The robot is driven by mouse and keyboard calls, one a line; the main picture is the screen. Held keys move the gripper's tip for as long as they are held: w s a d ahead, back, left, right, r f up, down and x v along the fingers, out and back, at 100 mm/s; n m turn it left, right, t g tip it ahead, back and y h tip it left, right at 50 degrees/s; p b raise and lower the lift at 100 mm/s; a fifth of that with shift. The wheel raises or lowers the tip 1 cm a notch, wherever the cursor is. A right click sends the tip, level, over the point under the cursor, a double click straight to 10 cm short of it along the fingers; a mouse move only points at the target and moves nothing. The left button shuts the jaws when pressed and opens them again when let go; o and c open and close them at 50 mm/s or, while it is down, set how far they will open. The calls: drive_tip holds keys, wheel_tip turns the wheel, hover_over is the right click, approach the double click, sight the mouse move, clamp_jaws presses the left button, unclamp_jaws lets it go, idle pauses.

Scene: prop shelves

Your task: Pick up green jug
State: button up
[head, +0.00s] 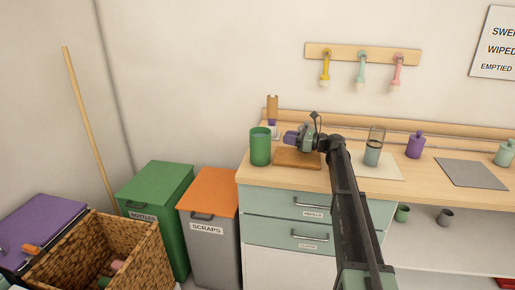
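A green jug-like vessel (260,147), an upright cylinder, stands at the left end of the wooden counter. My gripper (294,138) is over the brown board just right of the green vessel, with a visible gap between them. A purple piece shows at the gripper's tip; I cannot tell whether it is part of the gripper or a thing behind it. The fingers are too small to tell open from shut. No handle on the green vessel can be made out.
The counter (325,176) holds a brown board (298,158), a tall brown-topped dispenser (272,108), a glass jar (374,147), a purple bottle (415,146) and a grey mat (470,173). A smaller green cup (403,213) sits on the lower shelf. Bins (208,230) stand left.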

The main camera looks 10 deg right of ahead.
drive_tip(key=x, duration=0.9)
drive_tip(key=shift+s+a, duration=0.15)
drive_tip(key=shift+a, duration=0.05)
clamp_jaws()
